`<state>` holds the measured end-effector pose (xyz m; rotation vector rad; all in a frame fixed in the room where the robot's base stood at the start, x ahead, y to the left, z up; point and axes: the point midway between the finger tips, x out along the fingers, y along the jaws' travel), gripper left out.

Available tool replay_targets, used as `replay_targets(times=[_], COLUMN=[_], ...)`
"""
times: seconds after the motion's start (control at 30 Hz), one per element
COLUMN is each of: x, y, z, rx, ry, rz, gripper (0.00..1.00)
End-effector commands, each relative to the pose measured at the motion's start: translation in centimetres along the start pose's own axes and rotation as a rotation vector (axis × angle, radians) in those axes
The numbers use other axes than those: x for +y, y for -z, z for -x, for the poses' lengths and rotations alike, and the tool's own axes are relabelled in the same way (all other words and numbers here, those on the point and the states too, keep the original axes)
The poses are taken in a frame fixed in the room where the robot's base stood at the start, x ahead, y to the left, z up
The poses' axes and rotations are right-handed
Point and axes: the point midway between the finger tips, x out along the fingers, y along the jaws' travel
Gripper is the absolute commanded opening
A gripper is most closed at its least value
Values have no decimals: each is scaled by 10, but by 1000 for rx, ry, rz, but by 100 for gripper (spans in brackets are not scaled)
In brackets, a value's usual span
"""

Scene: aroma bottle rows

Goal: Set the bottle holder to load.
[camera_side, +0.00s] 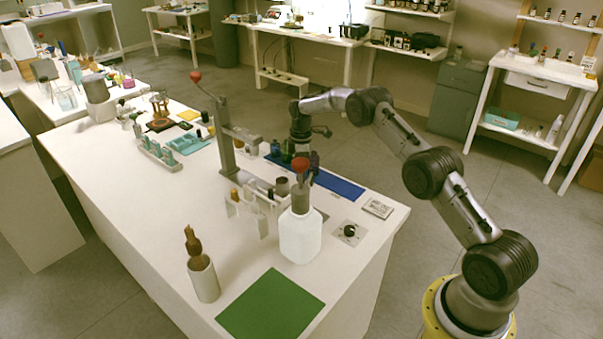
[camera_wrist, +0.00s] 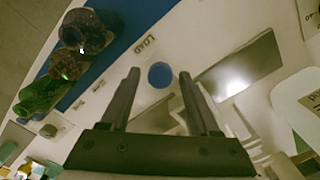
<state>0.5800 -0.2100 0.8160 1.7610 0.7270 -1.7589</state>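My gripper (camera_wrist: 158,76) is open in the wrist view, its two dark fingers apart with nothing held between them. A round blue disc (camera_wrist: 161,75), perhaps a knob or part of the bottle holder, shows between the fingertips, beside the printed word LOAD (camera_wrist: 146,47). I cannot tell how far below the fingers it is. In the side view my gripper (camera_side: 312,158) is low over the table behind the red-topped white bottle (camera_side: 300,235), which partly hides it. A grey cup-like part (camera_side: 282,186) stands just left of it; I cannot tell whether it is the holder.
Dark and green bottles (camera_wrist: 82,30) stand along the blue strip (camera_side: 340,186). A grey post with a lever (camera_side: 226,150) and a white rack (camera_side: 250,212) stand left of my gripper. A dial (camera_side: 349,231), green mat (camera_side: 270,305) and brown dropper in a cup (camera_side: 204,280) are nearer.

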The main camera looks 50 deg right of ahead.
Motion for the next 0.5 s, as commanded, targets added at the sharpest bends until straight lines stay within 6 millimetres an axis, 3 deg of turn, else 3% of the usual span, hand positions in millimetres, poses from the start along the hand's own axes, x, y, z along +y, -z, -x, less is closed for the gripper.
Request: replay_targets(times=[0.33, 0.5], x=[0, 0], y=[0, 0], z=[0, 16], rx=[0, 1], ry=[1, -2], rz=[1, 1], gripper=[70, 70])
